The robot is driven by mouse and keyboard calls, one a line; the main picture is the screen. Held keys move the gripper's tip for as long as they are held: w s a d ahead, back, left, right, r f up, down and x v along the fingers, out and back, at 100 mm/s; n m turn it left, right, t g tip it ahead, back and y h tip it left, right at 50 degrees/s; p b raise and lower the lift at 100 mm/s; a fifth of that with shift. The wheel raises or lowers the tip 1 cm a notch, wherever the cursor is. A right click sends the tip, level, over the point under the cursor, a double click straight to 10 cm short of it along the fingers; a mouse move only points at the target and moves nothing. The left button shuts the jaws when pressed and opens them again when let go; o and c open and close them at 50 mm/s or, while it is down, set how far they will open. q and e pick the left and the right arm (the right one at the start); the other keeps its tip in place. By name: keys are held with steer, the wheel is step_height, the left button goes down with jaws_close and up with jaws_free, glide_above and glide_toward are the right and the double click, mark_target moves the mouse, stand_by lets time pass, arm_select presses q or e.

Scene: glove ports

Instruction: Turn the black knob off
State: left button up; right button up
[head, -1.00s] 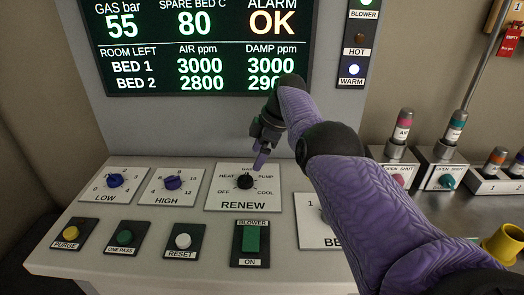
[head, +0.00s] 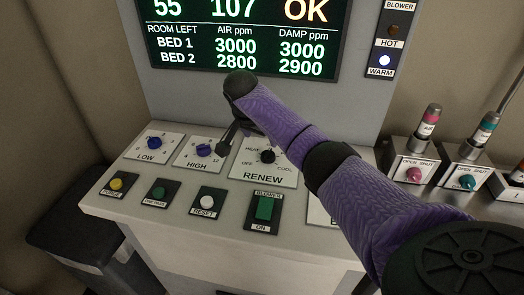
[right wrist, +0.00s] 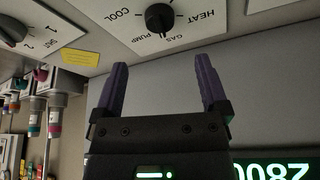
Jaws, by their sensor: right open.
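The black knob (head: 268,156) sits on the white RENEW plate (head: 262,174), with positions OFF, HEAT, GAS, PUMP and COOL. In the right wrist view the knob (right wrist: 160,18) appears upside down at the top, its white mark pointing down near GAS. My right gripper (head: 225,148) is left of the knob in the head view, in front of the HIGH plate. In the right wrist view its two purple fingers (right wrist: 160,85) are spread, with nothing between them and the knob beyond their tips. My left gripper is out of view.
Blue LOW (head: 154,142) and HIGH (head: 204,150) knobs are left of the RENEW plate. Yellow, green and white buttons and a green BLOWER switch (head: 264,208) line the front. A display (head: 240,40) stands behind. Valves (head: 415,172) are at right.

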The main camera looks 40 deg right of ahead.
mark_target(267, 153)
steer(key=b+x, duration=0.3)
steer(key=x, duration=0.5)
steer(key=shift+f+b, duration=0.25)
steer(key=shift+b, duration=0.1)
steer(key=shift+d+f, duration=0.2)
steer(key=shift+f, duration=0.2)
steer(key=shift+r, duration=0.1)
jaws_close()
